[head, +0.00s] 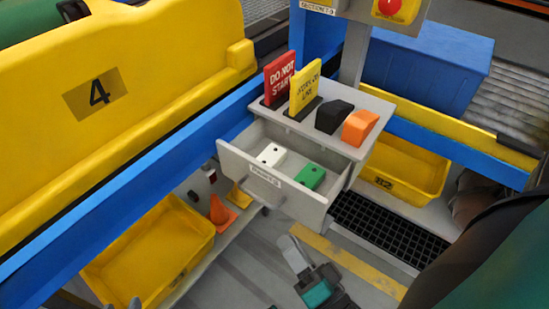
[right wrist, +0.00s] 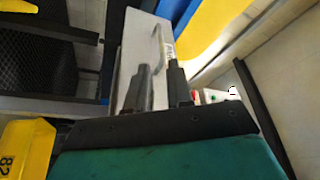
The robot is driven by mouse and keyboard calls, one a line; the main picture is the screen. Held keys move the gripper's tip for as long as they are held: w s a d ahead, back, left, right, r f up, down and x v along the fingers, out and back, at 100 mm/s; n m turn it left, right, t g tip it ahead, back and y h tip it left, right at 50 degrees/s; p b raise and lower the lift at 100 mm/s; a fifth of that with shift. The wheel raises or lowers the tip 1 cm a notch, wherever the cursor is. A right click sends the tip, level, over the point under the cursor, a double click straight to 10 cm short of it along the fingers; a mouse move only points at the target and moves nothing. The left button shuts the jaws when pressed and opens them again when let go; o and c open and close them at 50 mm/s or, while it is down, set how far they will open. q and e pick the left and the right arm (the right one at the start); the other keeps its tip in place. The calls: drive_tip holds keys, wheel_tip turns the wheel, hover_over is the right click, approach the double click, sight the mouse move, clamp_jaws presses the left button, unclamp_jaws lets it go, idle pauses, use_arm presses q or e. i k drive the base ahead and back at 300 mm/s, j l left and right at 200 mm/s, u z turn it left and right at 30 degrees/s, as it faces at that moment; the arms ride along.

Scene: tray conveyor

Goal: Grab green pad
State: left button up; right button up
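The green pad (head: 310,176) lies in an open grey drawer (head: 262,188), to the right of a white pad (head: 271,155). My right gripper (head: 291,244) is outside the drawer, in front of and below its front panel. It is apart from the green pad. In the right wrist view two dark fingers of the right gripper (right wrist: 161,66) stand apart with a gap between them, and nothing shows held. The drawer front (right wrist: 130,60) with its handle is beyond them; the green pad cannot be made out clearly there. My left gripper does not show.
On the cabinet above the drawer stand a red sign (head: 280,77), a yellow sign (head: 305,87), a black block (head: 334,116) and an orange block (head: 360,127). Yellow bins (head: 150,268) and an orange cone (head: 221,212) are nearby. Blue rails (head: 130,185) flank the cabinet.

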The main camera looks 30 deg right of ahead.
sight(311, 176)
drive_tip(key=z, duration=1.25)
